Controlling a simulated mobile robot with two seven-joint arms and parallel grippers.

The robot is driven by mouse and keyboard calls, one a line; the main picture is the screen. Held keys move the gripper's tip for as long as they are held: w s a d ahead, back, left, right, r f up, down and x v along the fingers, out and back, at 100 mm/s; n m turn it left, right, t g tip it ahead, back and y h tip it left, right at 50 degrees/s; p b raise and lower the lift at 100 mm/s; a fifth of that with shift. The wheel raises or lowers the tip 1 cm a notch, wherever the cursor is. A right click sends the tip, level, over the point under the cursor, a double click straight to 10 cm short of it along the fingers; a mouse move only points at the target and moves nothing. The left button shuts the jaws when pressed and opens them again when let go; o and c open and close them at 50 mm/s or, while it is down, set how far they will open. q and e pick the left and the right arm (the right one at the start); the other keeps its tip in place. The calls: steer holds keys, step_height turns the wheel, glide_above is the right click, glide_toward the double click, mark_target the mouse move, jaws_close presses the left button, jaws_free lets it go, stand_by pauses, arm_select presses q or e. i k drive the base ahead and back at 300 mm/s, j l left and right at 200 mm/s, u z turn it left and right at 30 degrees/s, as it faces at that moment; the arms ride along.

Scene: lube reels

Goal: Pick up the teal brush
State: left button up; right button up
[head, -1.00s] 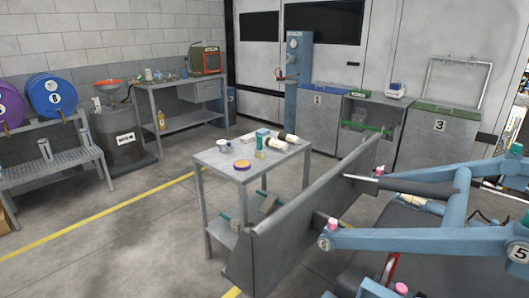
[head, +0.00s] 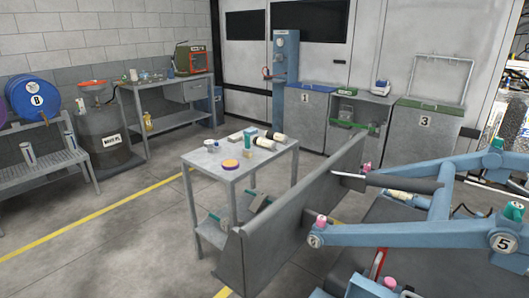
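I cannot make out a teal brush for certain. A small teal item (head: 214,218) lies on the lower shelf of the grey metal table (head: 205,168), partly hidden by the table's frame, and is too small to identify. A teal upright item (head: 247,139) stands on the table top, next to an orange and purple round item (head: 230,164). Neither of my grippers shows in the head view.
A long grey panel (head: 290,215) stands close along the table's right side. Blue lift arms (head: 420,236) fill the right foreground. A workbench (head: 185,118), a drum (head: 105,140) and reels (head: 36,97) line the left. The floor left of the table is clear.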

mark_target(247, 151)
steer(key=i+j+z, duration=0.1)
steer(key=z, duration=0.3)
steer(key=i+j+z, duration=0.1)
steer(key=z, duration=0.3)
steer(key=i+j+z, duration=0.1)
steer(key=j+z, duration=0.3)
steer(key=z, duration=0.4)
steer(key=j+z, duration=0.25)
steer(key=j, duration=0.55)
steer(key=j+z, duration=0.3)
steer(key=j, duration=0.5)
steer(key=k+j+z, duration=0.1)
steer(key=j+z, duration=0.15)
steer(key=j, duration=0.5)
